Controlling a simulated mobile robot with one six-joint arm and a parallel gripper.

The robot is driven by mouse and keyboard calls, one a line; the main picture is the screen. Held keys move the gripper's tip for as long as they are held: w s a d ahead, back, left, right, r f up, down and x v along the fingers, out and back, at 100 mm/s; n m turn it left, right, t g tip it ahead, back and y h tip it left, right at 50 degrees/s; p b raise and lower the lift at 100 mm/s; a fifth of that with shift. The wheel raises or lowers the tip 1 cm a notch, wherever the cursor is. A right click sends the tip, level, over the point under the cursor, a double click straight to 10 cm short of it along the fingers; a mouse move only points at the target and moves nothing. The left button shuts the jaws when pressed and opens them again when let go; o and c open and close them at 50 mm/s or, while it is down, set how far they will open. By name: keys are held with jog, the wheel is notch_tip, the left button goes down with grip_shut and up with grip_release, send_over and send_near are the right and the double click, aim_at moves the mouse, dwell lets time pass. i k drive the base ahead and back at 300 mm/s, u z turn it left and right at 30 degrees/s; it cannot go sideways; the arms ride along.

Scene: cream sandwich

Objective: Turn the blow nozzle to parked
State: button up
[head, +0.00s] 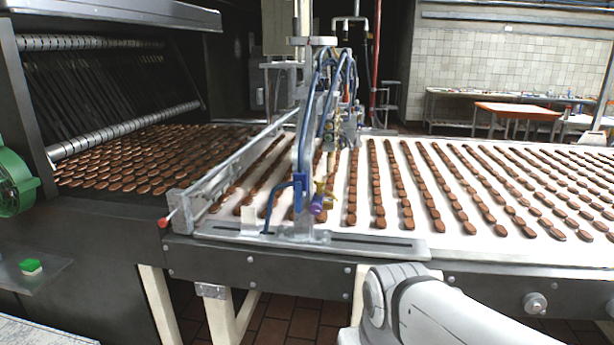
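A small purple piece (317,207) with a yellow brass-like fitting (325,189) sits low on the front of the metal bridge over the conveyor; it looks like the blow nozzle. It is too small to tell which way it is set, and no marking for parked can be read. A blue bracket or lever (297,184) is just left of it, with a blue rod reaching down to the rail. Blue hoses (309,100) run down the bridge from above. My gripper is out of view; only my white arm shows at the bottom, in front of the conveyor frame.
The white belt (455,236) carries rows of brown biscuits. A dark machine with a roller (120,131) stands left. A thin bar with a red tip (164,222) sticks out toward me. A metal rail plate (390,248) runs along the belt's front edge. A green button (31,266) is lower left.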

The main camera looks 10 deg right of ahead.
aim_at(320, 191)
jog(key=z, duration=0.25)
jog(key=i, duration=1.1)
jog(key=u, duration=0.25)
